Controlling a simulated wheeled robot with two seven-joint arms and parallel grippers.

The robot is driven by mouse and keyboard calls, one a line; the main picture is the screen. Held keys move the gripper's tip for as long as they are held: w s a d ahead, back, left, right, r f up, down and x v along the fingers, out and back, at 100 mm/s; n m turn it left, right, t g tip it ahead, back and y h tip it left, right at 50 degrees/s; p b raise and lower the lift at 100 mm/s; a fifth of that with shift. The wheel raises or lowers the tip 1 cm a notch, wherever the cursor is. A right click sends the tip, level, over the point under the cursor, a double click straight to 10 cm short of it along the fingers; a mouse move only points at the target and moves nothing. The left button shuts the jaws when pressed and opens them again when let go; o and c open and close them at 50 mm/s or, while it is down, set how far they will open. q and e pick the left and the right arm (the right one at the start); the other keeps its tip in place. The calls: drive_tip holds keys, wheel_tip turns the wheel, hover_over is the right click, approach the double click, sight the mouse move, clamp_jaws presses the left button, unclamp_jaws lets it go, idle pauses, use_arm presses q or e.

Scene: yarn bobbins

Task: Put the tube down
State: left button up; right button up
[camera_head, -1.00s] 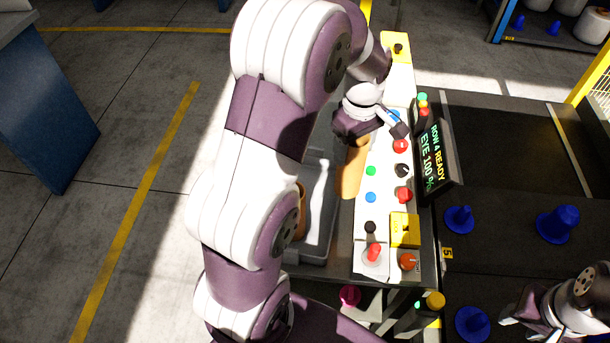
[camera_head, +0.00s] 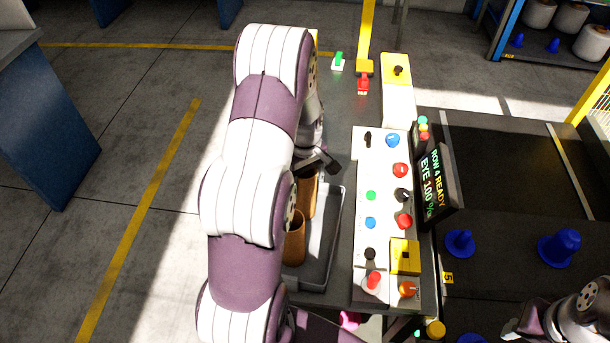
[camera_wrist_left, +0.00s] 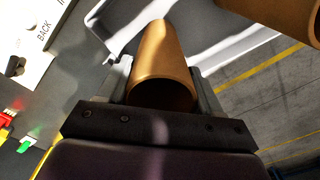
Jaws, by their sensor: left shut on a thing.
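A brown tube (camera_head: 308,199) is held upright by my left gripper (camera_head: 318,164) over the grey tray (camera_head: 334,228). In the left wrist view the fingers (camera_wrist_left: 163,85) are shut around the tube (camera_wrist_left: 163,52), one on each side, with its open end facing the camera. Its lower end is over or in the tray; I cannot tell if it touches the floor. A second brown tube (camera_head: 294,242) stands in the tray, nearer, partly hidden by my left arm. My right gripper (camera_head: 512,326) is at the lower right, its jaws unclear.
A white control panel (camera_head: 382,190) with buttons and knobs stands right of the tray. Beyond it are a display (camera_head: 437,175) and a dark surface with blue cones (camera_head: 559,248). The tray's right part looks empty.

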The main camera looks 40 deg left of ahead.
use_arm(q)
drive_tip(key=shift+f, duration=0.2)
drive_tip(key=o, duration=1.3)
drive_tip(key=shift+o, duration=0.2)
drive_tip(key=shift+r, duration=0.15)
wheel_tip(320, 180, up, 12)
drive_tip(key=s+d+f+m, duration=0.1)
drive_tip(key=s+d+m, duration=0.4)
drive_tip(key=d+m, duration=0.2)
drive_tip(key=s+d+f+m+t, duration=0.1)
drive_tip(key=s+d+m, duration=0.5)
drive_tip(key=d, duration=0.3)
drive_tip(key=shift+s+d+f+m+b, duration=0.3)
drive_tip(key=shift+f+m, duration=0.1)
drive_tip(key=shift+m, duration=0.1)
